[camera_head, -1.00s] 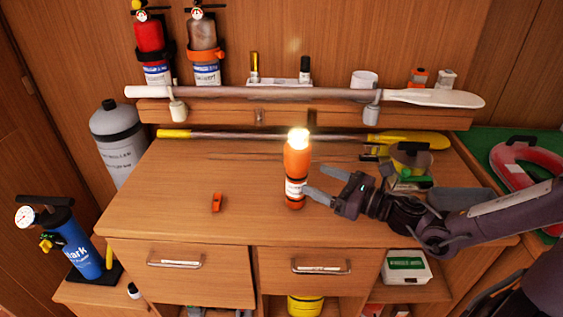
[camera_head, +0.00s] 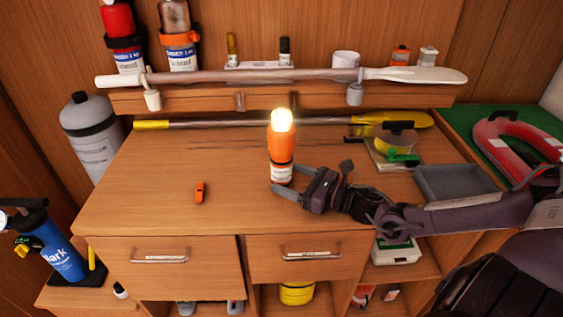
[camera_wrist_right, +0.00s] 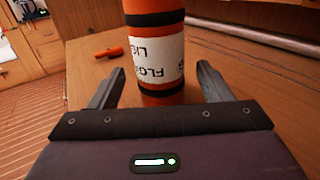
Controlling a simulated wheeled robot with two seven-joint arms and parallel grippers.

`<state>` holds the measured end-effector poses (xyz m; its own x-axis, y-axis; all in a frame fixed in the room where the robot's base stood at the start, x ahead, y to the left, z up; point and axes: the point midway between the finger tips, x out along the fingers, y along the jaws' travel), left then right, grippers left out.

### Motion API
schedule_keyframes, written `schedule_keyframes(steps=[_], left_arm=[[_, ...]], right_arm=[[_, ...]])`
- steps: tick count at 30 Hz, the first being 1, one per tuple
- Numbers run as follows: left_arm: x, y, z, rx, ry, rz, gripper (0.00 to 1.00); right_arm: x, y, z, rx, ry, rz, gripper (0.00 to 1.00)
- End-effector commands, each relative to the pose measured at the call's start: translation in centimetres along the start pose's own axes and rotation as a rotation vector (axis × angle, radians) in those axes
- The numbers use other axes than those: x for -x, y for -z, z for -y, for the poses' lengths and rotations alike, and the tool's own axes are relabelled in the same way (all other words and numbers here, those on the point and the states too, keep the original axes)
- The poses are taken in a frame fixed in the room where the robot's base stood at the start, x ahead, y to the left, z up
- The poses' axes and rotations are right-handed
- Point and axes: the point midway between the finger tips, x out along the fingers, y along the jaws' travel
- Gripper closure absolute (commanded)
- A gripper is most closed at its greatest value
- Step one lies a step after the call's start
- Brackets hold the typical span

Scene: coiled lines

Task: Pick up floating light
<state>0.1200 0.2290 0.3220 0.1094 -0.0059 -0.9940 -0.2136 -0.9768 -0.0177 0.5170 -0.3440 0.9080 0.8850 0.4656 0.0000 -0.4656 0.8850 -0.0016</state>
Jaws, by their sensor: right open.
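The floating light (camera_head: 281,148) is an orange cylinder with a white label and a glowing top. It stands upright on the wooden counter. In the right wrist view the floating light (camera_wrist_right: 156,50) rises just beyond and between the two fingertips, with its label and black bands showing. My right gripper (camera_head: 285,180) is open at the light's lower part, with one finger in front of it and the other to its right. In the wrist view my right gripper (camera_wrist_right: 160,88) has a finger on each side of the light, with gaps showing. My left gripper is not in view.
A small orange whistle-like object (camera_head: 200,192) lies on the counter to the left. A grey tray (camera_head: 455,183) and a yellow tape roll (camera_head: 393,142) are to the right. A white paddle (camera_head: 290,75) lies across the ledge behind. The counter's front left is clear.

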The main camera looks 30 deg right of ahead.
Motion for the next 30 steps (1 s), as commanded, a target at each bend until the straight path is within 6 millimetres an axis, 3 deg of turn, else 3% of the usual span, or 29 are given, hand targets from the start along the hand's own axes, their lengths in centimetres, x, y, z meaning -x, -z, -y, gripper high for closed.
schedule_keyframes(steps=[3, 7, 17, 30], left_arm=[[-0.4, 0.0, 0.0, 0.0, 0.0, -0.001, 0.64], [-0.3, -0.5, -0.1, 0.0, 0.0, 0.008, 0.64], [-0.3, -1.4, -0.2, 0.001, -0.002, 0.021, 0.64], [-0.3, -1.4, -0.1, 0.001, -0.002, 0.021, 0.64]], right_arm=[[-2.3, -0.2, 0.0, -0.003, 0.001, 0.009, 0.28], [-3.7, -0.1, 0.0, -0.003, 0.001, 0.005, 0.28], [-4.3, 0.0, 0.0, -0.001, 0.0, 0.0, 0.28], [-4.3, 0.0, 0.0, -0.001, 0.0, 0.0, 0.84]])
